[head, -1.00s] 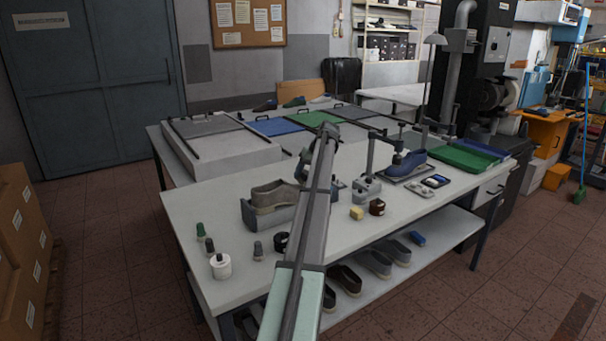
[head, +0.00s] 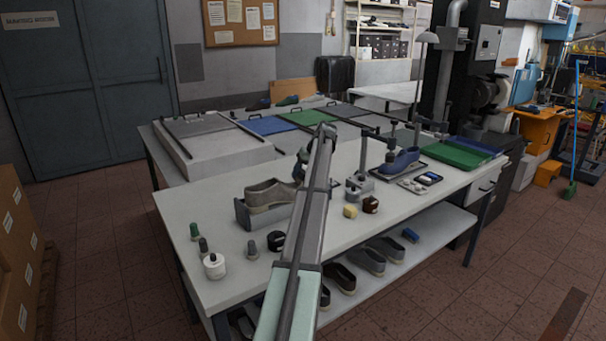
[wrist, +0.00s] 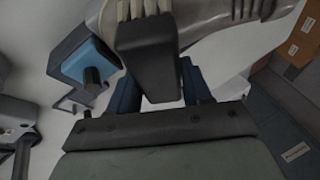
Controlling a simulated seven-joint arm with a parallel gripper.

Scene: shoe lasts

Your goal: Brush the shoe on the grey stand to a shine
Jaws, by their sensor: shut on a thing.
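A taupe-grey shoe (head: 268,193) sits on the grey stand (head: 244,217), left of my arm on the bench in the head view. My gripper (wrist: 160,92) is shut on a dark block, which I take for the brush (wrist: 150,62). The gripper is mostly hidden behind my arm in the head view, near the shoe's right end.
A blue shoe (head: 402,161) stands on a dark mat at right, beside a green tray (head: 455,153).

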